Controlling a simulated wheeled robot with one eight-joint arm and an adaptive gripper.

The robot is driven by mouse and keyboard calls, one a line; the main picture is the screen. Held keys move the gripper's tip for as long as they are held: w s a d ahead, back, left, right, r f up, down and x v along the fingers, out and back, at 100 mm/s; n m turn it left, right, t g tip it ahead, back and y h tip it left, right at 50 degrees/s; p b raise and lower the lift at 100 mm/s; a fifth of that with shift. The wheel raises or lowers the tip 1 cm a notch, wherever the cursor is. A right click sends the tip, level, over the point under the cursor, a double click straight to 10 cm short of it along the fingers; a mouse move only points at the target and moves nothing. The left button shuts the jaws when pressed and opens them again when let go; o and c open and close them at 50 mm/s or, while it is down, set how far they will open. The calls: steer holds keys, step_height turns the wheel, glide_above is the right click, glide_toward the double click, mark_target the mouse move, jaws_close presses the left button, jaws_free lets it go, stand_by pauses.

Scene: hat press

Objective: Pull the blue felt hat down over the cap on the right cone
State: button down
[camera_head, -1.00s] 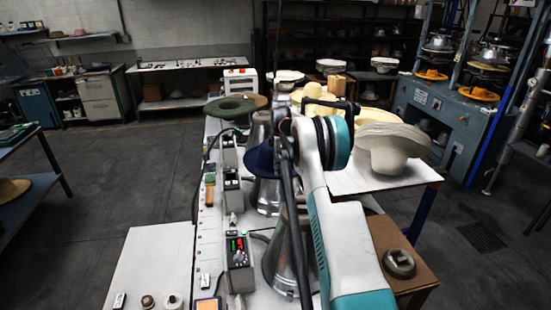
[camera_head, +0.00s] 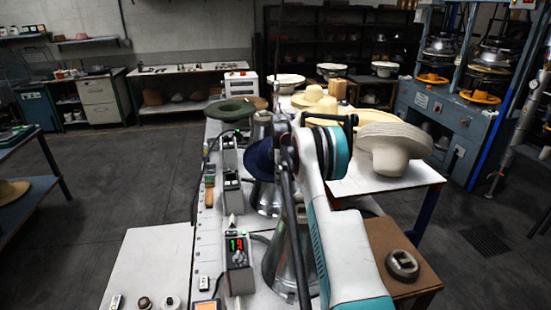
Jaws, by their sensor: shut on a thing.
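The blue felt hat (camera_head: 259,158) is at the middle of the bench, tilted, over the top of the middle metal cone (camera_head: 266,196). My gripper (camera_head: 284,152) is at the hat's right side, mostly hidden behind my own arm, and is shut on the hat. The cap is not visible; the hat and my arm cover that area. I cannot tell how far down the hat sits. A nearer metal cone (camera_head: 281,262) stands in front, its top hidden by my arm. A farther cone (camera_head: 262,125) stands behind, by a green hat.
The green hat (camera_head: 230,110) lies at the back of the bench. Control boxes (camera_head: 238,251) line the bench's left side. A large cream hat (camera_head: 388,150) sits on the white table at right. A brown stand (camera_head: 378,236) is at right front. The floor at left is open.

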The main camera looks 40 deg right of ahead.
steer(key=shift+r, duration=0.25)
step_height(320, 180, up, 10)
steer(key=p, duration=0.4)
steer(key=shift+f, duration=0.15)
stand_by(2.0)
stand_by(0.4)
